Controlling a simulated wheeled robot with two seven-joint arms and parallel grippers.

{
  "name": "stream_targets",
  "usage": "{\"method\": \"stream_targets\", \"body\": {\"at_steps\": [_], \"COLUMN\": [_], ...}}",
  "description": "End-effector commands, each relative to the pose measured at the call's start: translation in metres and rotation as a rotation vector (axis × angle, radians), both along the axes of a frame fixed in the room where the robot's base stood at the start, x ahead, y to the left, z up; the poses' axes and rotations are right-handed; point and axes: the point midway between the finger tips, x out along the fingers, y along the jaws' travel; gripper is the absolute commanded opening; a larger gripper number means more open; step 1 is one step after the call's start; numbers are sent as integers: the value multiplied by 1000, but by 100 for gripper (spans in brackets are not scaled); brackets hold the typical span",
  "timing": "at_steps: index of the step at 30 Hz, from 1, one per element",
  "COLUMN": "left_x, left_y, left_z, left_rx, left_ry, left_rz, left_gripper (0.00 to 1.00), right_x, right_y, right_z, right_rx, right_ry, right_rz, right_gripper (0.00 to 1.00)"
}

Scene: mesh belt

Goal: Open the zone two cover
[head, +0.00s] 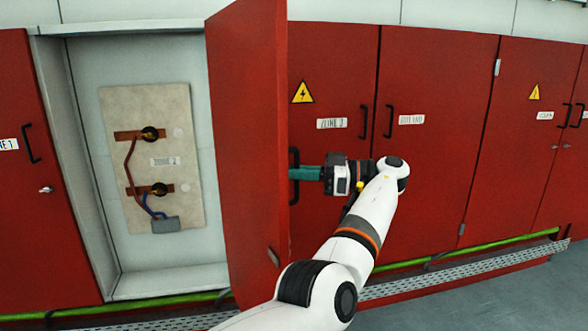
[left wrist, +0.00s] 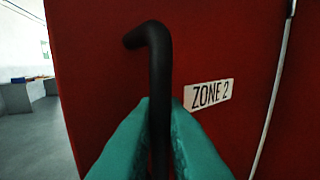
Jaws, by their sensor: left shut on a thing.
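The zone two cover (head: 245,150) is a red hinged door that stands swung wide open, out from the cabinet front. Its ZONE 2 label (left wrist: 208,94) shows in the left wrist view. My left gripper (head: 300,173) has its teal fingers shut on the cover's black bar handle (left wrist: 159,75), on the door's outer face. The fingers (left wrist: 160,135) close around the handle from both sides. Behind the open cover, the compartment shows a pale panel (head: 152,205) labelled ZONE 2, with two dark terminals, red and blue wires and a grey box. My right gripper is out of view.
Closed red doors flank the compartment: one at the left (head: 40,230), and the zone 3 door (head: 335,80) and others at the right. A perforated metal ledge (head: 440,273) and a green pipe (head: 495,243) run along the cabinet foot. Grey floor is clear at bottom right.

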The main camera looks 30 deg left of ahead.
Motion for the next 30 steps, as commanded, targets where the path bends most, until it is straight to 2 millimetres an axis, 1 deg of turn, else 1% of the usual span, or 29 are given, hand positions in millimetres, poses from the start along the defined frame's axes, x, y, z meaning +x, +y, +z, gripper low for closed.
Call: {"method": "stream_targets", "body": {"at_steps": [14,15,18,26,30], "left_x": [1,1,1,1,0], "left_y": [-1,-1,-1,-1,2], "left_z": [-1,-1,-1,0,-1], "left_rx": [-4,-4,-4,-1,-1], "left_ry": [3,3,2,1,1], "left_rz": [5,4,4,4,5], "left_gripper": [0,14,29,29,29], "right_x": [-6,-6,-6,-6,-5], "right_y": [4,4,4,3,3], "right_z": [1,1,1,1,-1], "right_rx": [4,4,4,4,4], "right_ry": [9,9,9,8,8], "right_rz": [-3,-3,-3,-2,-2], "right_gripper": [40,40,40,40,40]}}
